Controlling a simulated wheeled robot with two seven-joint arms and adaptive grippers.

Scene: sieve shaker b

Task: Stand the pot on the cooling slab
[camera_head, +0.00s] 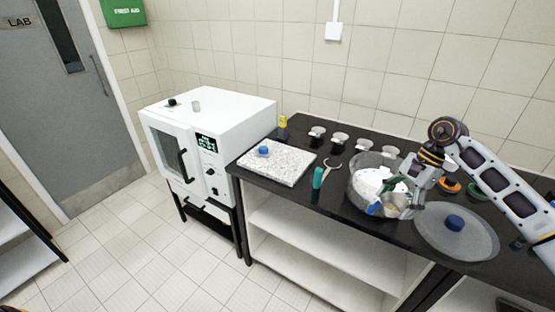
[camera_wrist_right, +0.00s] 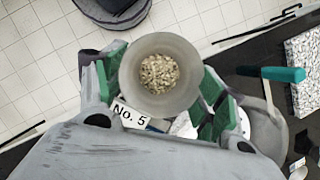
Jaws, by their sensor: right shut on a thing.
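My right gripper (camera_head: 398,198) is shut on a small pot, which it holds over or at the near side of the glass bowl. In the right wrist view the pot (camera_wrist_right: 129,78) is a pale round cup with beige grains inside, between green finger pads. In the head view the fingers partly hide it; whether it touches the bowl cannot be told. The cooling slab (camera_head: 290,170) is a speckled white plate on the left of the black bench. Its corner shows in the right wrist view (camera_wrist_right: 306,60). My left gripper is not in view.
A small blue-topped object (camera_head: 263,150) sits on the slab's back left. Teal-handled tongs (camera_head: 318,178) lie between the slab and the glass bowl (camera_head: 352,186). A clear lid (camera_head: 478,241) lies at right. Several small cups line the wall. A white oven (camera_head: 225,115) stands left.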

